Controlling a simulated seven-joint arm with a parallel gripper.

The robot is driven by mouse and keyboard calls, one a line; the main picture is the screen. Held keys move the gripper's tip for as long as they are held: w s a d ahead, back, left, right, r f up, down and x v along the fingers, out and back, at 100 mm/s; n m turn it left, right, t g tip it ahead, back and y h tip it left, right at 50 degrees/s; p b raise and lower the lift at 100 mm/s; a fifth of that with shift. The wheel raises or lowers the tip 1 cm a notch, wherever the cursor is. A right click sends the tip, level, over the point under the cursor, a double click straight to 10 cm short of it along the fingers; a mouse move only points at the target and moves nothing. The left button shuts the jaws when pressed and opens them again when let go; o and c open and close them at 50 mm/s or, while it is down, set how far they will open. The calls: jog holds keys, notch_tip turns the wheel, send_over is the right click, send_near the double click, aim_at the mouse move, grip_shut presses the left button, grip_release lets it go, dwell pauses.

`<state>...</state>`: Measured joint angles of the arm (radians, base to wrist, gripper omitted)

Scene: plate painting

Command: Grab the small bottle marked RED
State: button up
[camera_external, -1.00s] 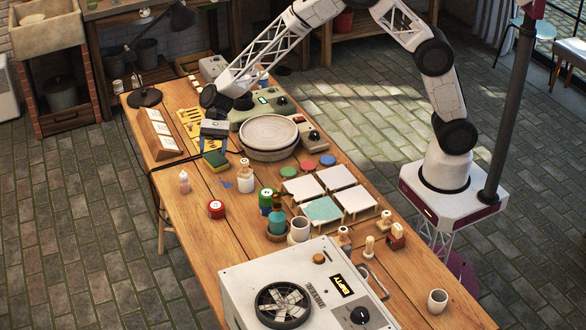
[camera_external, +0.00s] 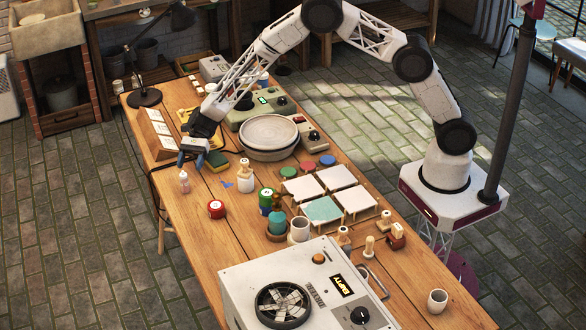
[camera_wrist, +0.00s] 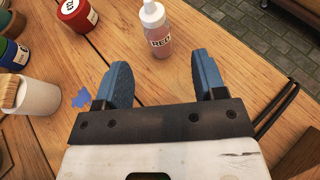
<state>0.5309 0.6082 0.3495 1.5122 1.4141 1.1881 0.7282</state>
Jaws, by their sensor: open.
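The bottle stands just beyond the fingertips, about in line with the gap. In the external view my gripper (camera_external: 193,160) is above the table, close to the bottle on its far side.
A green-yellow sponge (camera_external: 218,159) and a slanted card rack (camera_external: 158,137) are near the gripper. A blue paint splat (camera_wrist: 82,97) marks the bare wood.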

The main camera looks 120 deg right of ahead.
aim_at(184, 182)
jog(key=shift+x, duration=1.35)
jog(key=shift+x, duration=2.6)
jog(key=shift+s+a, duration=0.1)
jog(key=c, duration=1)
jog(key=shift+r, duration=0.1)
jog(key=shift+r, duration=4.95)
